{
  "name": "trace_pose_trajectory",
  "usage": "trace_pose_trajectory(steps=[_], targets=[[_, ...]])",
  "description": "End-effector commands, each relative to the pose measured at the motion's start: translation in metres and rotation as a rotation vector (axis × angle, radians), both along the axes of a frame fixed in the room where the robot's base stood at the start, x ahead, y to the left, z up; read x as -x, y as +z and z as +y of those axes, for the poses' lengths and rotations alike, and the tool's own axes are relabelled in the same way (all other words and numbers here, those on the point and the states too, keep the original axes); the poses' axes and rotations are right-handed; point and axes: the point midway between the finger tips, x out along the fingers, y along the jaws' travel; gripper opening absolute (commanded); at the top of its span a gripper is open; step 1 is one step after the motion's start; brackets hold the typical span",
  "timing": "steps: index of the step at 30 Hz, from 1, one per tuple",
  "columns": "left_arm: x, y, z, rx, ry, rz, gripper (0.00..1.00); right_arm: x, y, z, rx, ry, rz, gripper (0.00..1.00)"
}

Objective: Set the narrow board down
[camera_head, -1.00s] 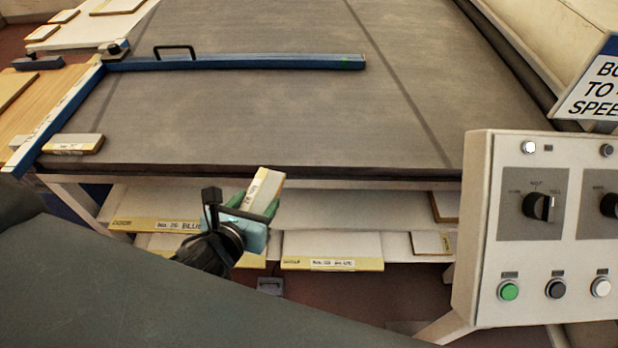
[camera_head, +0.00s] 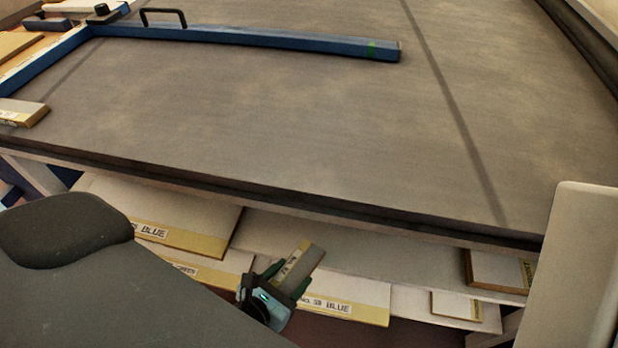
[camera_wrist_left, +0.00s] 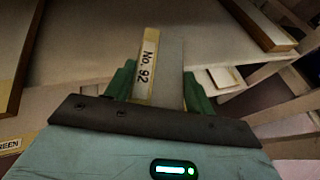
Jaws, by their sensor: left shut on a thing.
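The narrow board (camera_head: 305,259) is a small pale piece with a yellow edge and a label. In the left wrist view the narrow board (camera_wrist_left: 161,70) has a label that reads No. 92. My left gripper (camera_head: 284,276) is shut on it, with green fingers on both sides, and it also shows in the left wrist view (camera_wrist_left: 160,92). The board is tilted and appears in front of the shelf below the belt; whether it touches anything there I cannot tell. My right gripper is not in view.
The grey belt (camera_head: 300,120) spans the upper view, with a blue gate bar (camera_head: 260,39) across it. Another small board (camera_head: 22,112) lies at its left edge. Below, several labelled boards, one reading BLUE (camera_head: 180,215), lie on the shelf. A pale control box (camera_head: 585,270) stands at right.

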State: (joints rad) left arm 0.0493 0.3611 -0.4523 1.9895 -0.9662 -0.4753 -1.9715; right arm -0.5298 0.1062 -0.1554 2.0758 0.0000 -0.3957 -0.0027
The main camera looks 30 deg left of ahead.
Motion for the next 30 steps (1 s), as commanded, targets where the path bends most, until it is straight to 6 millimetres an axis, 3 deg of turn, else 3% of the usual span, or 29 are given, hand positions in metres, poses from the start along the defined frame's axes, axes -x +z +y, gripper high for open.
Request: trace_pose_trajectory(steps=[11, 30], targets=[[-0.005, -0.002, -0.001, 0.001, -0.002, -0.001, 0.27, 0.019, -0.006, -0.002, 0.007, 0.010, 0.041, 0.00], [-0.137, -0.014, -0.021, 0.001, -0.001, -0.001, 0.27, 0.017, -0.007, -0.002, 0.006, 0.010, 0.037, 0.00]])
